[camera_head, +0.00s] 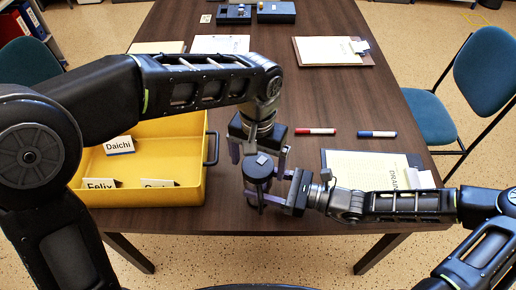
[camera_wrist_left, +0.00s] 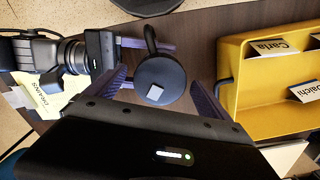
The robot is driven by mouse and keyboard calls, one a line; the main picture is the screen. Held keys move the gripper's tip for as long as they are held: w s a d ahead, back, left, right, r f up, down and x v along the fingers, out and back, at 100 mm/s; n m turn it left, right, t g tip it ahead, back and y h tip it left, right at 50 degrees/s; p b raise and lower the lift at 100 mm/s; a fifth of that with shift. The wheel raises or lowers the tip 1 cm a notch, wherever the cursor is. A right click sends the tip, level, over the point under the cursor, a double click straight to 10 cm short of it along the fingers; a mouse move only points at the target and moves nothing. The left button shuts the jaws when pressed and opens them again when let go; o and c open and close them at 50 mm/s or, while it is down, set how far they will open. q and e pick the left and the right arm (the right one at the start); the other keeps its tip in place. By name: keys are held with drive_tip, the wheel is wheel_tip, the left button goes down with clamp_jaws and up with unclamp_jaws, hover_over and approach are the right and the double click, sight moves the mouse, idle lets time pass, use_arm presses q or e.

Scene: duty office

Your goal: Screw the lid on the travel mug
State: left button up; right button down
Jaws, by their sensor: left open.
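The dark travel mug (camera_head: 254,196) stands near the table's front edge, right of the yellow box. Its round dark lid (camera_head: 258,168), with a small grey tab, sits on top; I cannot tell how tightly. It also shows from above in the left wrist view (camera_wrist_left: 168,72). My left gripper (camera_head: 258,160) is open above the mug, pointing down, with one finger on each side of the lid and gaps visible. My right gripper (camera_head: 272,188) comes in from the right at the mug's body, its fingers around it and seemingly shut on it. The mug's lower body is partly hidden.
The yellow box (camera_head: 150,193) with name cards stands close on the left. A red marker (camera_head: 316,131), a blue marker (camera_head: 377,134) and a paper sheet (camera_head: 365,165) lie to the right. A clipboard (camera_head: 333,51) lies farther back. The table's middle is mostly clear.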

use_arm(q)
wheel_tip(320, 180, up, 12)
drive_tip(key=shift+f, duration=0.15)
idle(0.5)
use_arm(e)
drive_tip(key=shift+c, duration=1.8)
unclamp_jaws()
drive_tip(key=v, duration=0.7)
drive_tip(key=shift+s+d, duration=0.1)
drive_tip(key=shift+d, duration=0.3)
use_arm(q)
drive_tip(key=shift+f, duration=0.25)
